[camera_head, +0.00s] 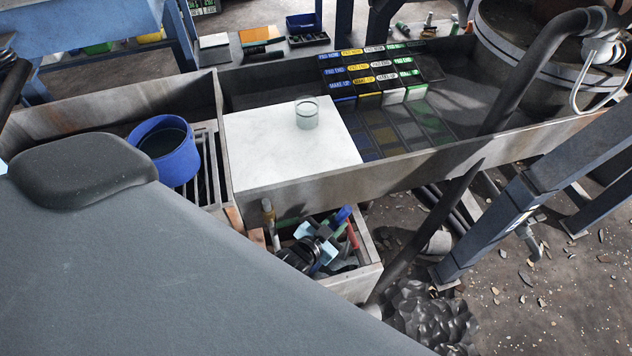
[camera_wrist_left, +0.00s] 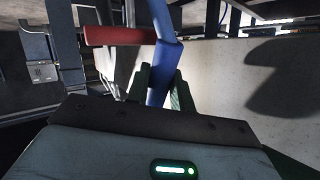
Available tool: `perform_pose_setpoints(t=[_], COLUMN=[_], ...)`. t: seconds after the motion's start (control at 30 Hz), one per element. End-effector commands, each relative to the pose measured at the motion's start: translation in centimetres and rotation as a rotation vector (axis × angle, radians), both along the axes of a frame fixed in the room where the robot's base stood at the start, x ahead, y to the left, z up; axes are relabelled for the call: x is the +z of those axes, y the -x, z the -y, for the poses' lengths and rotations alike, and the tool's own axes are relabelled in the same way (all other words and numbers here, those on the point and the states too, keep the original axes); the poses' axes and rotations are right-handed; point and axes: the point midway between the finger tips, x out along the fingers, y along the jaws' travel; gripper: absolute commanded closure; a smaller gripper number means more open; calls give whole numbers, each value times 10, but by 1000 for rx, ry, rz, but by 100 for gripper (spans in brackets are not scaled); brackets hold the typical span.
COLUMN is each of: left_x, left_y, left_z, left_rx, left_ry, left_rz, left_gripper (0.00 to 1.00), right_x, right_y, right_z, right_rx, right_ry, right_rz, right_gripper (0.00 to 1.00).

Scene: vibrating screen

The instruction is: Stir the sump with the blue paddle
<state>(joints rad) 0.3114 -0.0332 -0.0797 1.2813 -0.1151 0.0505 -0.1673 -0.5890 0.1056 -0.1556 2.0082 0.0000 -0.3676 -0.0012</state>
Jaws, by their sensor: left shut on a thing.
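The blue paddle (camera_head: 343,214) shows only in part at the small open box below the white board; its blue shaft (camera_wrist_left: 163,70) also stands between my fingers in the left wrist view. My left gripper (camera_head: 331,238) is at that box, partly hidden among tools, and is shut on the blue shaft. The paddle's lower end is hidden. A round blue tub (camera_head: 189,168) with dark contents stands at the left and may be the sump; I cannot tell for sure. My right gripper is not in view.
A red handle (camera_head: 352,236) is close to the paddle and crosses behind it in the wrist view (camera_wrist_left: 115,35). A glass jar (camera_head: 307,113) stands on the white board (camera_head: 270,145).

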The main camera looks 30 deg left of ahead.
Motion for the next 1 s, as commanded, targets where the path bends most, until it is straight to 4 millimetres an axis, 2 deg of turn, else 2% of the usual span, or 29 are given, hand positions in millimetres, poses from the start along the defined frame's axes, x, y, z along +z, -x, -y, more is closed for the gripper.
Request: perform_pose_setpoints(t=[0.03, 1.0], left_x=[7, 68], left_y=[-3, -22], left_z=[1, 18], left_rx=[0, 1], left_ry=[0, 1], left_rz=[4, 5], left_gripper=[97, 97], right_x=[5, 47], right_y=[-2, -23], right_z=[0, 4], right_rx=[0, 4], right_ry=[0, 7], right_rz=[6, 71], right_gripper=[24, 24])
